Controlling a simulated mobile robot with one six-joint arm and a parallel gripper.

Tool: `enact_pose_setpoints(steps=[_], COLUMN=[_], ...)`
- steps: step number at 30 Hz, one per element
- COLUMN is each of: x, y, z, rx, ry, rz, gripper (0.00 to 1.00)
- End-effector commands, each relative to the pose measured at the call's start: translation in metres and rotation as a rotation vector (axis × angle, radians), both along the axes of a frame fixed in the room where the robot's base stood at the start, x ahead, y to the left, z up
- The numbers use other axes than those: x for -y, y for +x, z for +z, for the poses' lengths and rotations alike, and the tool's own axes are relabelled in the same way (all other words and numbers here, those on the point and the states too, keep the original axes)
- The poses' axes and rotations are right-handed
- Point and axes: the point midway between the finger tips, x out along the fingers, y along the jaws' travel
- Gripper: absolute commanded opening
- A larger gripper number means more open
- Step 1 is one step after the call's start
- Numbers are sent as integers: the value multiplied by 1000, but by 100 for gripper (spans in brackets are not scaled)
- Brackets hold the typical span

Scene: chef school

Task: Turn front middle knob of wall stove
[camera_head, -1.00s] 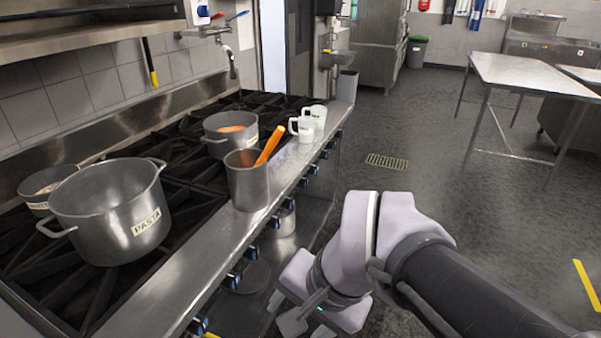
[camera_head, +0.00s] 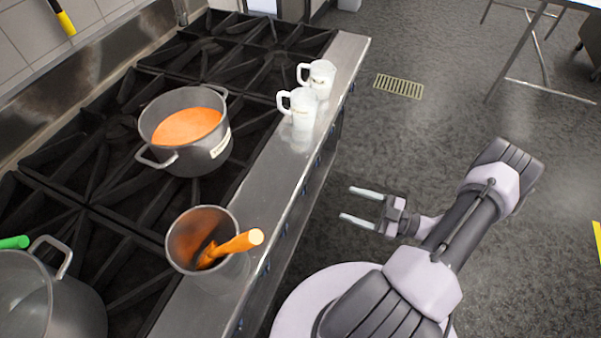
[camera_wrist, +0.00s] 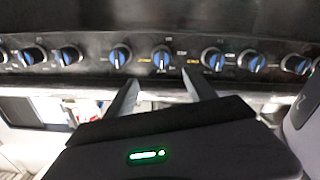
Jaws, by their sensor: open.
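The wall stove (camera_head: 110,165) runs along the left in the head view, with black grates and a steel front ledge. Its front panel shows in the wrist view with a row of several blue-and-silver knobs. One knob (camera_wrist: 161,58) lies near the middle of the wrist view, above and between my fingertips. Others flank it, one to the left (camera_wrist: 119,56) and one to the right (camera_wrist: 213,59). My gripper (camera_head: 355,205) is open and empty, right of the stove front, fingers pointing at it. It also shows in the wrist view (camera_wrist: 163,84), apart from the knobs.
On the stove stand a pot of orange food (camera_head: 190,128), a steel pot (camera_head: 75,300) and two white mugs (camera_head: 320,78) (camera_head: 302,110). A steel container (camera_head: 180,255) with an orange stick stands on the front ledge.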

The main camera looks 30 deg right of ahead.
Motion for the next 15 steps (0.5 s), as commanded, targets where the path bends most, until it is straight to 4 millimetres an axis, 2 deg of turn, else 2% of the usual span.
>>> enact_pose_setpoints(steps=[9, 15], x=[-61, -86], y=[75, 108], z=[-3, -2], rx=[0, 1], ry=[-4, -5], rz=[11, 9], gripper=[63, 63])
